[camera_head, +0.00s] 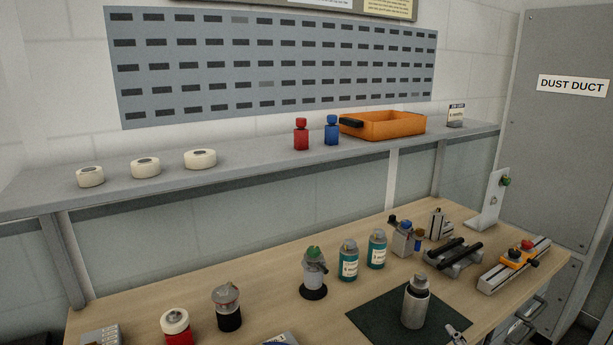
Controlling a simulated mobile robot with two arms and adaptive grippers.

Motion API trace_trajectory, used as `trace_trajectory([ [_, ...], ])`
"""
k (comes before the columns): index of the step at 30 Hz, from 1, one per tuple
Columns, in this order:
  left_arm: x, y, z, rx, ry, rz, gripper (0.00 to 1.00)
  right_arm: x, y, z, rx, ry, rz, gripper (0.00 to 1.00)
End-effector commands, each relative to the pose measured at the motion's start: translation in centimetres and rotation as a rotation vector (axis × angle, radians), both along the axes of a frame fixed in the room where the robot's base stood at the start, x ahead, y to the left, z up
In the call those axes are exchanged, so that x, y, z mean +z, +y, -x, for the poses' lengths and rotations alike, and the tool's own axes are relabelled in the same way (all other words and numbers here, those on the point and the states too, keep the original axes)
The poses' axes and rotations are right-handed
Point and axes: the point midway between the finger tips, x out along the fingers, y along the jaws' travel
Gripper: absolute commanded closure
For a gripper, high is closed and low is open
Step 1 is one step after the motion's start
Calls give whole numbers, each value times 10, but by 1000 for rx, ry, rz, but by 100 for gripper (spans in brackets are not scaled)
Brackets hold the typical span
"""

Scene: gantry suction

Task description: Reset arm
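Neither of my arms nor grippers shows clearly in the head view. A wooden workbench (150,302) runs across the lower part of the view. A dark green mat (375,313) lies on it, and a silver metal cylinder (415,305) stands upright on the mat. A small grey metal piece (456,336) is cut off by the bottom edge at the mat's right, and I cannot tell what it is.
Bottles, including a teal one (348,262), and a green-topped device (314,272) stand mid-bench. A rail with an orange block (518,258) is at right. The shelf (240,178) holds tape rolls, red and blue bottles and an orange tray (385,127).

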Motion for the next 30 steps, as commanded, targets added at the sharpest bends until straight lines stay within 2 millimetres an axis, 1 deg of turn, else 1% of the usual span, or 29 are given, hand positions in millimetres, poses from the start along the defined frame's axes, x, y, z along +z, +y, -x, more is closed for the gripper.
trace_trajectory([
  [1,0,0,0,0,0,0,60,-33,-4,21,-44,114,-72,39],
  [2,0,0,0,0,0,0,60,-51,-5,34,-68,183,-112,39],
  [3,0,0,0,0,0,0,60,-75,-5,53,-99,274,-162,39],
  [5,0,0,0,0,0,0,60,-105,-3,82,-139,399,-228,39],
  [6,0,0,0,0,0,0,60,-122,-1,101,-161,475,-265,39],
  [8,0,0,0,0,0,0,60,-142,4,128,-189,579,-313,39],
  [9,0,0,0,0,0,0,60,-153,8,146,-203,640,-340,39],
  [11,0,0,0,0,0,0,60,-167,14,171,-222,728,-375,39],
  [12,0,0,0,0,0,0,60,-174,18,186,-233,783,-397,39],
  [14,0,0,0,0,0,0,60,-184,25,210,-249,861,-427,39],
  [15,0,0,0,0,0,0,60,-189,29,225,-257,910,-446,39],
  [17,0,0,0,0,1,0,60,-195,36,248,-268,983,-471,39],
  [18,0,0,1,0,1,0,60,-199,40,263,-276,1031,-488,39],
  [19,0,0,0,0,1,0,60,-209,39,256,-275,1025,-481,39],
  [21,0,0,1,0,1,0,60,-228,39,250,-277,1028,-476,39],
  [23,0,0,2,0,3,-1,60,-244,40,247,-277,1034,-475,39],
  [26,0,0,3,0,4,-1,60,-275,41,243,-280,1046,-471,39],
  [29,0,0,3,0,4,-1,60,-311,41,242,-282,1060,-467,39],
  [30,0,0,3,0,4,-1,60,-327,42,243,-283,1068,-465,39],
])
